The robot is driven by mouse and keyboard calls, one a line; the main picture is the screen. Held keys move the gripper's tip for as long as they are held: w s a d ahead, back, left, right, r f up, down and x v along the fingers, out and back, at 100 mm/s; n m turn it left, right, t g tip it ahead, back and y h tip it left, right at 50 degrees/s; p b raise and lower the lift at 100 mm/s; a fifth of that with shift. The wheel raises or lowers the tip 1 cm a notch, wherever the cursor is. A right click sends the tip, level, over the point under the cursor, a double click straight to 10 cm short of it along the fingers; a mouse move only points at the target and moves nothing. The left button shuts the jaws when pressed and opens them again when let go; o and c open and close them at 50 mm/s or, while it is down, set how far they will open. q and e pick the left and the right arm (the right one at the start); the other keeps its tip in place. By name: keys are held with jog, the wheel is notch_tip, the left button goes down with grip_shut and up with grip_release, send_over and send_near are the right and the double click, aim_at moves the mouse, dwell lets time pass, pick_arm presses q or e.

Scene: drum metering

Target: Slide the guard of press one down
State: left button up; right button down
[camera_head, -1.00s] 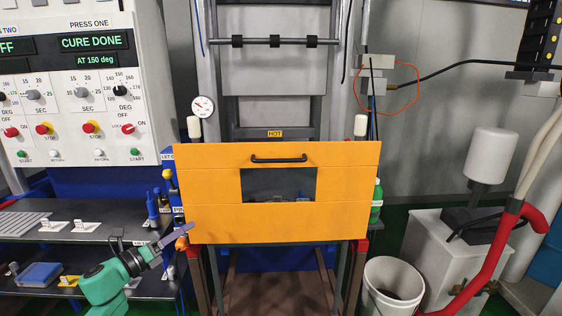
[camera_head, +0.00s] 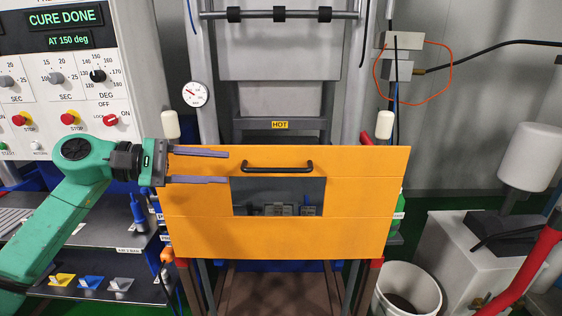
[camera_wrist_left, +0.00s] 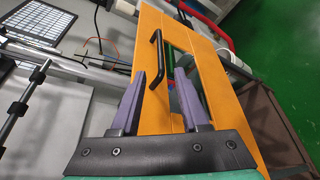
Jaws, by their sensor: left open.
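The orange guard (camera_head: 280,237) of press one stands across the front of the press, with a dark window in its middle. Its black bar handle (camera_head: 277,167) is near the top edge, above the window. My left gripper (camera_head: 229,168) is open in front of the guard's left part, its fingertips pointing right, just left of the handle. In the left wrist view the handle (camera_wrist_left: 155,55) lies ahead of the two purple fingers (camera_wrist_left: 160,90), with nothing between them. My right gripper is not in view.
The control panel (camera_head: 62,80) reads CURE DONE at upper left. A HOT label (camera_head: 280,125) sits behind the guard. Shelves (camera_head: 75,235) with small tools are at lower left. A white bucket (camera_head: 408,285) and a grey cabinet (camera_head: 460,255) stand to the right.

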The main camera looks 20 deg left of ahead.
aim_at(268, 170)
pick_arm(q)
jog(key=p+x, duration=0.1)
jog(key=x, duration=0.2)
jog(key=r+p+x, duration=0.1)
jog(key=p+x, duration=0.3)
jog(key=x, duration=0.1)
jog(key=shift+d, duration=0.55)
jog(key=p+x, duration=0.1)
jog(key=x, duration=0.2)
jog(key=shift+w+d+f+p, duration=0.1)
jog(key=shift+f+p, duration=0.15)
jog(key=shift+p, duration=0.1)
jog(key=shift+w+d+f, duration=0.1)
jog(key=shift+d+f, duration=0.05)
jog(key=shift+d, duration=0.1)
jog(key=shift+d+f, duration=0.1)
grip_shut()
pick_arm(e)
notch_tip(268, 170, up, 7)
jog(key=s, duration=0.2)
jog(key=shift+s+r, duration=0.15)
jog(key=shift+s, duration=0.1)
